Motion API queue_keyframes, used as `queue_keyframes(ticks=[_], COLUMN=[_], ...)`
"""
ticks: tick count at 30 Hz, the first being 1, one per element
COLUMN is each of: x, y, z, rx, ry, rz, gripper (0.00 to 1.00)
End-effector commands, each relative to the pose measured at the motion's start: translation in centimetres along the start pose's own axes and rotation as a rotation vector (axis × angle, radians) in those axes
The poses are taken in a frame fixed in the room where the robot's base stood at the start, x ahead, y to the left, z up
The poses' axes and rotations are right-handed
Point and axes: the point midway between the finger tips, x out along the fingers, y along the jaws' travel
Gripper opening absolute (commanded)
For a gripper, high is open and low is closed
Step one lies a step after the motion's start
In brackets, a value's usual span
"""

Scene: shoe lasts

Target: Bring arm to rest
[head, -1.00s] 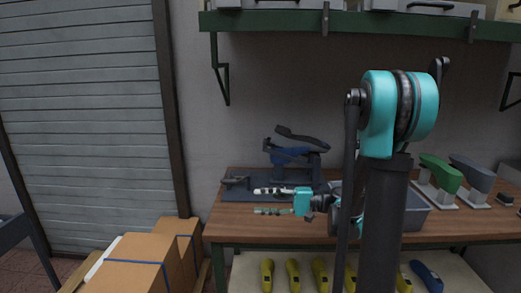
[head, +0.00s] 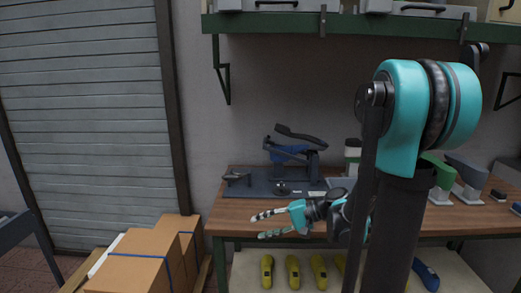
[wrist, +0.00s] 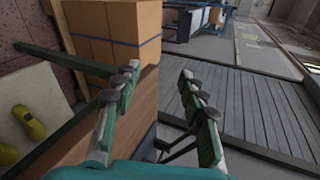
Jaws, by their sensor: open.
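My gripper (head: 270,225) is in front of the workbench's (head: 232,210) near edge in the head view, its fingers pointing left. It is open, with two fingers apart and nothing between them. In the wrist view the open gripper (wrist: 158,100) shows its two fingers spread, with cardboard boxes (wrist: 118,45) and a grey shutter (wrist: 262,100) beyond them. My arm's upper part hides part of the bench's right side.
A blue last on a black stand (head: 290,152) sits on a dark mat (head: 255,190). Green (head: 442,172) and grey (head: 466,175) lasts stand at right. Yellow lasts (head: 293,270) lie on the lower shelf (head: 250,262).

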Motion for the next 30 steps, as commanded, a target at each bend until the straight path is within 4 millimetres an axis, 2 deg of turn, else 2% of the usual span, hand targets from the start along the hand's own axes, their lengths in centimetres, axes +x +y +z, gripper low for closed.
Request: queue_keyframes(ticks=[4,7,12,15,21,24,30], x=[-0.4,-1.7,-5.7,-8.4,-12.1,-12.8,-12.9], y=[4.1,7.9,13.8,16.2,18.6,18.9,19.0], z=[1.5,2.5,3.8,4.3,4.6,4.6,4.6], rx=[-0.049,-0.108,-0.24,-0.319,-0.428,-0.448,-0.452], ry=[0.077,0.142,0.24,0.285,0.33,0.337,0.338], rz=[0.206,0.389,0.7,0.858,1.051,1.085,1.091], gripper=[0.42,0.42,0.42,0.42,0.42,0.42,0.42])
